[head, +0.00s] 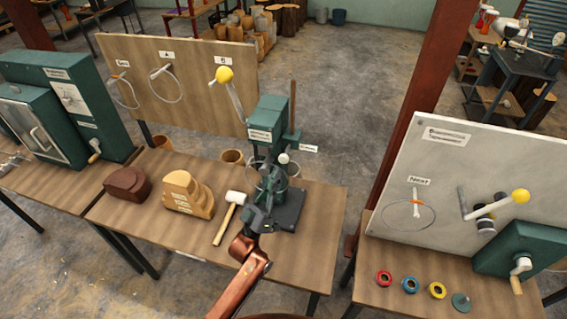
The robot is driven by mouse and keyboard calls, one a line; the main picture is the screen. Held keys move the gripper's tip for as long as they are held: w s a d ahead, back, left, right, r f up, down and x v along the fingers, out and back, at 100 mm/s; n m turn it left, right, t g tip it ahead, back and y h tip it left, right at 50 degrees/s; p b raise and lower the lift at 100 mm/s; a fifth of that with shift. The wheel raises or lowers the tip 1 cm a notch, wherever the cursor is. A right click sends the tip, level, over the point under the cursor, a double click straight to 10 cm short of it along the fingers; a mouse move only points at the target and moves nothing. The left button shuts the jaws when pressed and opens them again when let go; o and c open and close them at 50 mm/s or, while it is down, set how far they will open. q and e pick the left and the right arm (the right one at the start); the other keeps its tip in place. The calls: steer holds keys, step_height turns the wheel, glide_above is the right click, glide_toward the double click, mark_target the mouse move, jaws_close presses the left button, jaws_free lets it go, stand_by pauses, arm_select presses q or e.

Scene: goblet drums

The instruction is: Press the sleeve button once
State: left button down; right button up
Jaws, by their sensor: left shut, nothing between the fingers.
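A green press-like machine (270,118) with a dark base (291,212) stands on the middle wooden table. A label (309,149) sticks out on its right side; its text is too small to read surely. A round white knob (283,158) shows on the machine's front below its head. I cannot tell surely which part is the sleeve button. My left gripper (266,178) is in front of the machine, over its base, just below and left of the white knob. It is shut and empty, and it hides part of the machine. Whether it touches anything cannot be told. My right gripper is not in view.
A white-headed mallet (231,212), a stepped wooden block (187,196) and a brown block (127,184) lie left of my arm. A wooden board (190,70) stands behind. At right, another table (410,295) carries coloured rings and a grey panel (455,160).

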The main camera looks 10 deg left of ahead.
mark_target(287, 152)
arm_select(q)
steer(key=shift+w, duration=1.15)
steer(key=shift+w+b, duration=0.15)
steer(key=shift+b, duration=0.15)
stand_by(0.4)
steer(key=shift+w, duration=0.25)
steer(key=shift+w, duration=0.1)
stand_by(0.4)
